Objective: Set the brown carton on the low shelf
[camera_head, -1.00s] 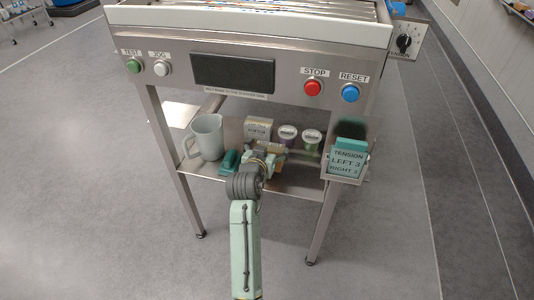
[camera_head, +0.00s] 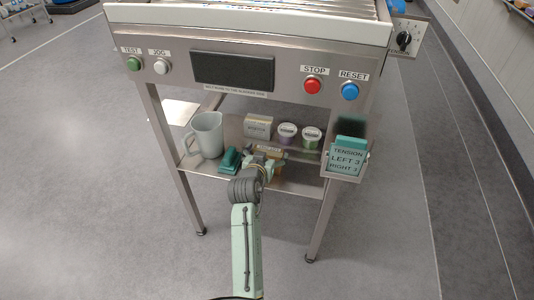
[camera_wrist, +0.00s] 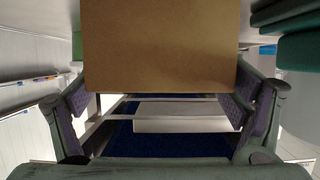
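The brown carton (camera_wrist: 160,45) fills the upper middle of the wrist view. It sits between the two finger pads of my gripper (camera_wrist: 160,90), which reach its left and right edges and appear to touch them. In the head view the carton (camera_head: 271,150) shows only in part, at the front of the low shelf (camera_head: 290,187), mostly behind my gripper (camera_head: 266,160). I cannot tell whether its underside touches the shelf.
A tension sign (camera_head: 347,162) hangs at right. The machine body overhangs the shelf.

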